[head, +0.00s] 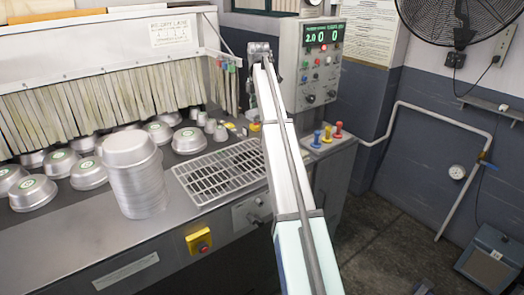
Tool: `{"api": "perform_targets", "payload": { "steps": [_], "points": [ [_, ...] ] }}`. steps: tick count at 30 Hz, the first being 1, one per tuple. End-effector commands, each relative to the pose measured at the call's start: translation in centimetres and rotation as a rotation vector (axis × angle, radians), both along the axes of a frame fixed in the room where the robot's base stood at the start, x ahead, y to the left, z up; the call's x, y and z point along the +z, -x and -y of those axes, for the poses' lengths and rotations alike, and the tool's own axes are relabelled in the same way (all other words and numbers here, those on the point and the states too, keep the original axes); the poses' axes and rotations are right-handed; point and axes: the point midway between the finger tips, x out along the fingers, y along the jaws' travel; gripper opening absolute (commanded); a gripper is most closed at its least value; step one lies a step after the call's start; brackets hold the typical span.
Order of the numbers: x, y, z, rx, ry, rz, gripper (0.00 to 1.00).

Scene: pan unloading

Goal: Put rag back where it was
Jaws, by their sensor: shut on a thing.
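My arm rises from the bottom middle to a grey joint in front of the control cabinet. I cannot make out my gripper; it may be hidden behind the arm. I cannot make out a rag anywhere in the head view. A steel counter (85,228) runs along the left, with a wire grate (215,172) set in it beside my arm. Small yellow and dark items lie past the grate, partly covered by the arm, and are too small to identify.
A tall stack of metal pans (137,185) stands on the counter's front part. Several loose pans sit by the strip curtain (95,108). The control cabinet (318,70) stands behind my arm, with coloured knobs (327,134) beside it.

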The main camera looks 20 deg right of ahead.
Motion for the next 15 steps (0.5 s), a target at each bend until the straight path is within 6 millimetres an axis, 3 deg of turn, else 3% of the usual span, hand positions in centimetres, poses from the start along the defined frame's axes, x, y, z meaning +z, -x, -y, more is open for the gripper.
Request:
{"api": "perform_targets", "payload": {
  "steps": [9,15],
  "points": [
    [-7.7,0.3,-0.1,-0.001,-0.001,-0.002,0.20],
    [-11.6,0.2,-0.1,-0.002,-0.001,-0.002,0.20]
  ]
}}
